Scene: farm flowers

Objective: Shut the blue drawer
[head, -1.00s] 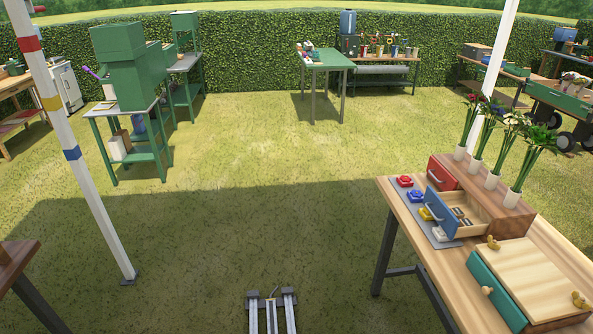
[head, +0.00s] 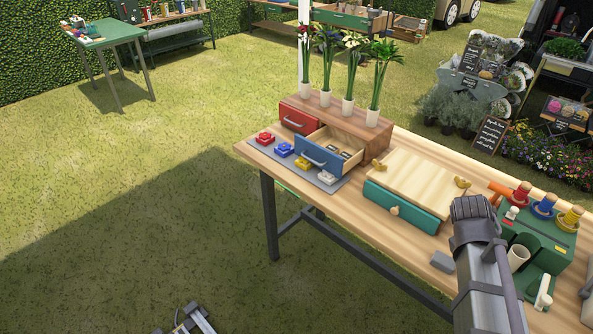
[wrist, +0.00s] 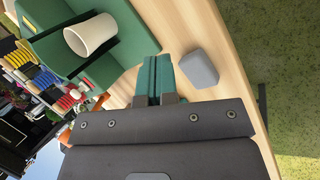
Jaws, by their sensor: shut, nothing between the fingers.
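The blue drawer (head: 322,162) stands pulled out of a wooden cabinet (head: 378,147) on the workbench in the head view. It has a light handle on its blue front, and small dark items lie inside. The red drawer (head: 299,118) beside it sits flush in the cabinet. My gripper (wrist: 154,62) shows in the wrist view with its teal fingers together and empty, over the bench near a grey block (wrist: 198,69). In the head view my arm is at the lower right, well apart from the blue drawer; the fingers cannot be made out there. The wrist view does not show the drawer.
Red, blue, yellow and white buttons lie on a grey mat (head: 342,182) before the cabinet. Several flower vases (head: 348,106) stand on top. A box with a teal drawer (head: 402,207) and a green stand (head: 551,238) with spools occupy the bench. Open grass lies left.

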